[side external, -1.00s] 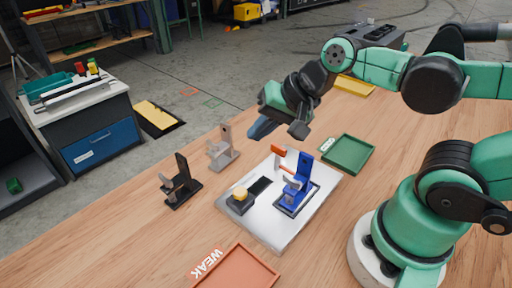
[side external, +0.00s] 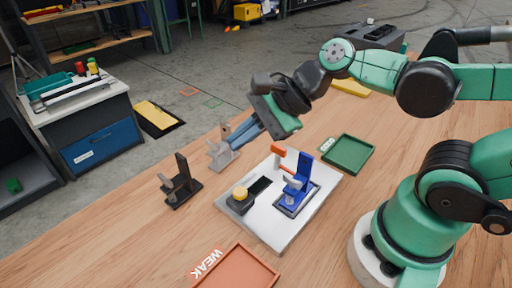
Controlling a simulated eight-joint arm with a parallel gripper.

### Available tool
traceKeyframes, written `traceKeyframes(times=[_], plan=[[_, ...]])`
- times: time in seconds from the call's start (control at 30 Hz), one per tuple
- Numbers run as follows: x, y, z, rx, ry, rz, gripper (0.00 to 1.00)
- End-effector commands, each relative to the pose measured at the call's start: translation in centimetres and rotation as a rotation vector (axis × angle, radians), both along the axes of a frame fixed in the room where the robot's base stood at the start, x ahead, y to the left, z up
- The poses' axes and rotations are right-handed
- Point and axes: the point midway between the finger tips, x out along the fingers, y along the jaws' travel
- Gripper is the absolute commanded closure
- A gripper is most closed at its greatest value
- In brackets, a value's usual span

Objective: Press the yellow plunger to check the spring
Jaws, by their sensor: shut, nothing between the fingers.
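The yellow plunger (side external: 240,192) is a round knob on top of a small dark block (side external: 240,204) at the left of a pale metal plate (side external: 272,235). A blue bracket (side external: 302,172) with an orange lever (side external: 278,152) stands on the same plate, to the right. My gripper (side external: 232,143) has blue fingers that are shut and hold nothing. It is tilted, pointing down and left, above and behind the plunger. In the picture its fingertips overlap the grey bracket (side external: 221,157); I cannot tell whether they touch it.
A black bracket (side external: 181,183) stands left of the plate. A green tray (side external: 367,155) lies to the right and an orange tray (side external: 262,266) marked WEAK in front. A dark slot or display (side external: 260,186) lies beside the plunger block. Bare wooden table surrounds these.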

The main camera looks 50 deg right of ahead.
Motion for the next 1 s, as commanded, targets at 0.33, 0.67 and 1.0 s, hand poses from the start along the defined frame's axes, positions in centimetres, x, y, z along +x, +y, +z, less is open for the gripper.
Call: traceKeyframes(times=[0.33,0.67,1.0], plan=[[0.0,0.0,-3.6,-0.001,0.000,0.001,1.00],[0.1,0.0,-6.3,-0.001,0.000,0.000,1.00],[0.0,0.0,-8.0,-0.002,-0.001,0.001,1.00]])
